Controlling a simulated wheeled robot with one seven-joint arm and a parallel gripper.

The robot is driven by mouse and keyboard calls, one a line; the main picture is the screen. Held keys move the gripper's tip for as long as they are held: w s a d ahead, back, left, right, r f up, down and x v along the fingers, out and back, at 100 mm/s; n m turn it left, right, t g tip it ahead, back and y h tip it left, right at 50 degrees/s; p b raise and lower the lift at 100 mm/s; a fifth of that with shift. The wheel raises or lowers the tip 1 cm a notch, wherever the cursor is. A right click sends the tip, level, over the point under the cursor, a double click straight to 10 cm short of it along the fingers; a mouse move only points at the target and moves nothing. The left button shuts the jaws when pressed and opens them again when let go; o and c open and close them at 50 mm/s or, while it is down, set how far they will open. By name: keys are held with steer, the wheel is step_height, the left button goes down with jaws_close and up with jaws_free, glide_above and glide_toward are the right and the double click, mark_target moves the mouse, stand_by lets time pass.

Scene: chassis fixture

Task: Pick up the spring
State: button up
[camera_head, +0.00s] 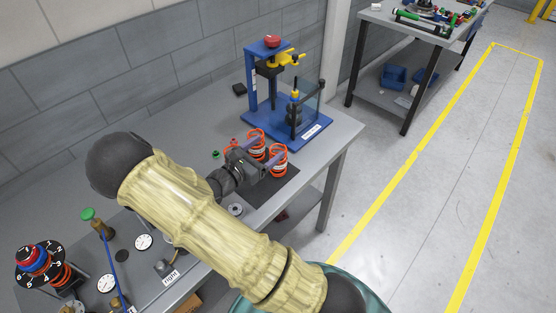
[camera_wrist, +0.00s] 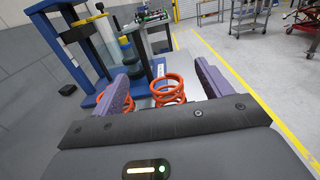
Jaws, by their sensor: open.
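Two orange coil springs stand on the grey workbench in the head view, one farther back (camera_head: 257,140) and one nearer the bench's right edge (camera_head: 280,161). My gripper (camera_head: 259,157) is right beside them, with its purple fingers apart and nothing held. In the wrist view, orange coils (camera_wrist: 169,89) show ahead, in the gap between the open fingers of my gripper (camera_wrist: 162,84). A bit of orange also shows past the left finger. I cannot tell whether a finger touches a coil. My wrist and fingers hide part of the springs' lower ends.
A blue press fixture (camera_head: 271,75) with a base plate stands just behind the springs. A dark mat (camera_head: 277,188) lies by the springs. A numbered dial stand (camera_head: 38,255) and gauges (camera_head: 143,242) are at the left. The bench's front right edge is close.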

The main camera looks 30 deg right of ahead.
step_height(320, 180, down, 8)
steer(key=shift+f+p, duration=0.15)
steer(key=shift+p, duration=0.4)
steer(key=shift+p+x, duration=0.3)
steer(key=shift+x, duration=0.9)
steer(key=shift+d, duration=0.1)
steer(key=shift+p+x, duration=0.7)
steer(key=shift+x, duration=1.8)
steer(key=c, duration=1.4)
steer(key=shift+o, duration=0.2)
